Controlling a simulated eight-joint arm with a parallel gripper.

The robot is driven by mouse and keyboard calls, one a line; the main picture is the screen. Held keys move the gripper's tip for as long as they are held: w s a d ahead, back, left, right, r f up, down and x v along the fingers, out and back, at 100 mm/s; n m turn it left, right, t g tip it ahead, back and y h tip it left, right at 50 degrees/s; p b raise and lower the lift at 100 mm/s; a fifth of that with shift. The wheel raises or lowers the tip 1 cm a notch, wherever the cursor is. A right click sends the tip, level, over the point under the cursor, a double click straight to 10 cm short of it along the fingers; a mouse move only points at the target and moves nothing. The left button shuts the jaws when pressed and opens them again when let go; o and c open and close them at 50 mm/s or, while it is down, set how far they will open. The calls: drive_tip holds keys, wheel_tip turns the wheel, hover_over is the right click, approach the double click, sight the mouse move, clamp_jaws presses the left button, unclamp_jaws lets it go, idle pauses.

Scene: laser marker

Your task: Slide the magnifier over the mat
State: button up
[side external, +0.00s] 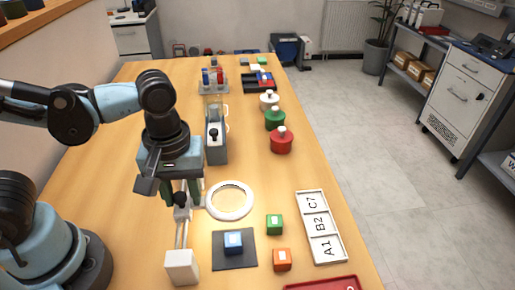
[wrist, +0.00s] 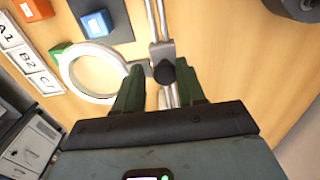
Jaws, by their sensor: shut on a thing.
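The magnifier (side external: 230,200) is a white ring around a clear lens, joined to a slider on a metal rail (side external: 183,232). It also shows in the wrist view (wrist: 66,72). The dark grey mat (side external: 244,262) lies in front of the ring, which is beside it and not over it. A blue cube (side external: 233,243) with a pale label sits on the mat; the mat also shows in the wrist view (wrist: 122,32). My gripper (wrist: 160,88) is shut on the magnifier's slider, by its dark knob (wrist: 164,73). In the side view my gripper (side external: 180,198) partly hides the slider.
The rail ends in a white block (side external: 180,267). A green cube (side external: 274,224) and an orange cube (side external: 282,259) stand right of the mat, beside a labelled tray (side external: 341,254). A red tray (side external: 330,285) is at the front edge. A grey device (side external: 216,150) stands behind the ring.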

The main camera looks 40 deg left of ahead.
sight(176, 221)
drive_tip(key=shift+s+d+f, duration=0.25)
drive_tip(key=shift+s+d, duration=0.3)
drive_tip(key=shift+s, duration=0.15)
drive_tip(key=shift+s+d+f, duration=0.2)
drive_tip(key=shift+s+d, duration=0.3)
drive_tip(key=shift+s, duration=0.15)
drive_tip(key=shift+s+d+f, duration=0.25)
drive_tip(key=shift+s+d, duration=0.3)
drive_tip(key=shift+s, duration=0.15)
drive_tip(key=o, duration=0.6)
drive_tip(key=shift+c, duration=0.2)
drive_tip(key=shift+o, duration=0.3)
wheel_tip(176, 221, up, 7)
drive_tip(key=shift+w+a, duration=0.1)
drive_tip(key=shift+w, duration=0.1)
drive_tip(key=w+a+m+t, duration=0.1)
drive_tip(key=w+a, duration=0.1)
drive_tip(key=w+a+m+t, duration=0.1)
drive_tip(key=w+a+m, duration=0.1)
drive_tip(key=w+a+f+m+t+h, duration=0.1)
drive_tip(key=w+a, duration=0.1)
drive_tip(key=w, duration=0.1)
drive_tip(key=shift+a+f+m+t, duration=0.1)
drive_tip(key=shift+m+t, duration=0.3)
drive_tip(key=w+a+m+t+y, duration=0.1)
drive_tip(key=w+a+m+t, duration=0.2)
drive_tip(key=a, duration=0.3)
drive_tip(key=shift+w+a+r+m, duration=0.3)
drive_tip(key=shift+a+m, duration=0.1)
drive_tip(key=shift+m, duration=0.2)
